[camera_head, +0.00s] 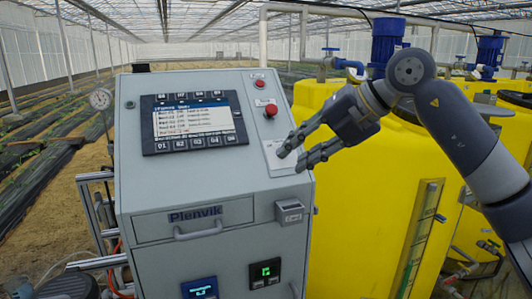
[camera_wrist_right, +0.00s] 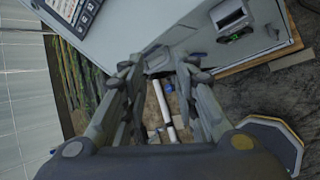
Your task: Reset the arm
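My right gripper (camera_head: 291,160) reaches in from the right, over the right side of the grey control cabinet (camera_head: 150,262). Its two fingers are spread with nothing between them; the wrist view also shows the open gap of the right gripper (camera_wrist_right: 160,66). The fingertips are near a pale plate (camera_head: 277,158) on the cabinet's sloping top; I cannot tell whether they touch it. My left gripper is not in view.
The cabinet has a display panel (camera_head: 194,122), a red mushroom button (camera_head: 271,109), a smaller red button (camera_head: 260,83) and a drawer (camera_head: 193,219). Yellow tanks (camera_head: 352,225) with blue pumps (camera_head: 387,42) stand close on the right.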

